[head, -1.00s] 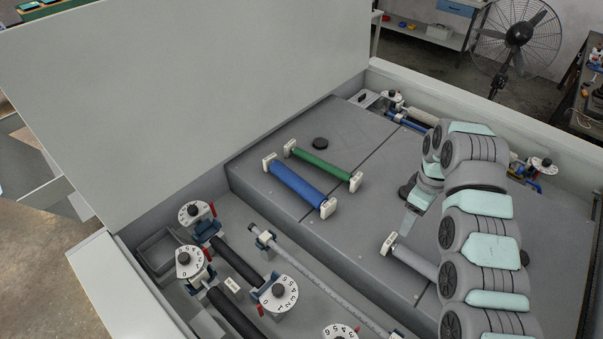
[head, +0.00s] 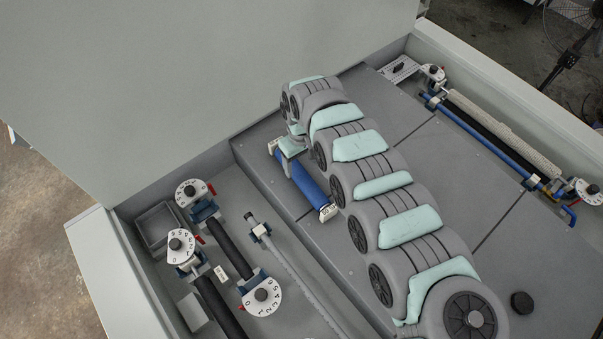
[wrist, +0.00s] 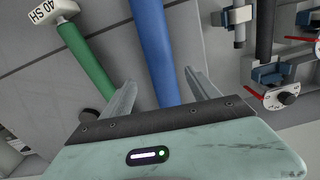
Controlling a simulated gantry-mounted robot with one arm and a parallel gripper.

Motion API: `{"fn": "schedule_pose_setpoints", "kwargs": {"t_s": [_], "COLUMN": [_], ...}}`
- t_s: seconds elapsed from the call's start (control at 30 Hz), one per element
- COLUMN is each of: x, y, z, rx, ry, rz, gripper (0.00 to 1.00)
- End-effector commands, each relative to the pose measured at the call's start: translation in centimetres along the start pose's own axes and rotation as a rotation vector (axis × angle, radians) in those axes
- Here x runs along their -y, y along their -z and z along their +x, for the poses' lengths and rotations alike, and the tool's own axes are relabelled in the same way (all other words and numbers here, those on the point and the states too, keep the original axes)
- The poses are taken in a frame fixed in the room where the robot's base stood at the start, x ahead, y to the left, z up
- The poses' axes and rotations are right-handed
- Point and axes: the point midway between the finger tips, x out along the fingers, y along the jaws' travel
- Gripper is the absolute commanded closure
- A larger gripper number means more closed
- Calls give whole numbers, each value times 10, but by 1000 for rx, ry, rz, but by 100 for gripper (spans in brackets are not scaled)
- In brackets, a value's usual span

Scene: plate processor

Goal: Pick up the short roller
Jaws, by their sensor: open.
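The blue roller (head: 310,187) lies on the grey raised deck, with a white block at its near end. My gripper (wrist: 160,77) is open over it. In the wrist view the blue roller (wrist: 153,45) passes between the two fingers, with no visible grip on it. The green roller (wrist: 85,58), with a white end block marked "40 SH" (wrist: 50,13), lies to the left, outside the left finger. My arm hides the green roller in the head view. I cannot tell from a label which roller is the short one.
Dial-topped roller mounts (head: 261,295) and black rollers (head: 231,247) fill the lower trough at left. A tall grey panel (head: 200,90) stands behind. A black knob (head: 521,303) sits on the deck at right. A white and blue roller assembly (head: 490,130) lines the far right.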

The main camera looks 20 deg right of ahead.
Motion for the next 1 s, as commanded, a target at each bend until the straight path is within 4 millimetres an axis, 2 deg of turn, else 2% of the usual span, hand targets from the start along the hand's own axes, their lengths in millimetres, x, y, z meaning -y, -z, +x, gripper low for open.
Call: {"fn": "schedule_pose_setpoints", "kwargs": {"t_s": [0.17,0.43,0.57,0.77,1.0], "x": [2,6,4,4,4], "y": [-1,-3,-4,-4,-4], "z": [16,53,60,61,60], "rx": [1,-1,0,-1,-1], "ry": [0,1,-1,-2,-2], "rz": [-2,-1,0,0,0], "gripper": [30,30,30,30,49]}}
